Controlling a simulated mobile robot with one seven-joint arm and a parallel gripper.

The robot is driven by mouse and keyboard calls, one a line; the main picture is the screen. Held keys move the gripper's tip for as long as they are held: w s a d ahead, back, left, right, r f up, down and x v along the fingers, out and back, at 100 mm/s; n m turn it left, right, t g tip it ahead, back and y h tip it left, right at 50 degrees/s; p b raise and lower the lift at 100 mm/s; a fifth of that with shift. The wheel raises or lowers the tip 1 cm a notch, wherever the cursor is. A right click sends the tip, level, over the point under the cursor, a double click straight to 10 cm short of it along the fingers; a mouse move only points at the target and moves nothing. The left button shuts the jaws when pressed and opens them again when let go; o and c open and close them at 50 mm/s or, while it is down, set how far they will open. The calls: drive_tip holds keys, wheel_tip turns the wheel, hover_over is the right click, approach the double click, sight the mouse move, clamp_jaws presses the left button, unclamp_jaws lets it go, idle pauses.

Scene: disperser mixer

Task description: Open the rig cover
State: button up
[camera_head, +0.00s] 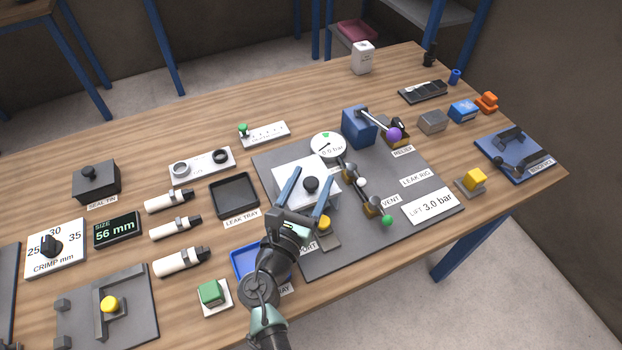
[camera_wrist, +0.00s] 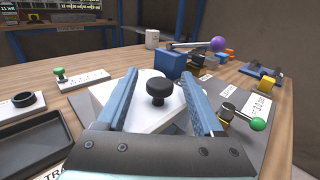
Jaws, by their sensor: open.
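The rig cover (camera_head: 293,189) is a light, whitish box lid with a round black knob (camera_head: 311,184) on top, sitting on the grey rig board. In the wrist view the cover (camera_wrist: 131,108) lies beneath the fingers, and its black knob (camera_wrist: 159,89) stands upright between them. My gripper (camera_head: 307,196) is open, with one blue finger on each side of the knob. In the wrist view the fingers of my gripper (camera_wrist: 159,88) show clear gaps to the knob on both sides. What lies under the cover is hidden.
A pressure gauge (camera_head: 328,146), a blue block (camera_head: 359,127) and a purple-knobbed lever (camera_head: 394,134) stand behind the cover. A green-tipped valve handle (camera_head: 387,221) is to its right. The black leak tray (camera_head: 235,196) lies to its left, with a blue tray (camera_head: 243,265) in front.

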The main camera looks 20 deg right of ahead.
drive_tip(key=shift+w+d, duration=0.15)
clamp_jaws()
idle(0.4)
idle(1.0)
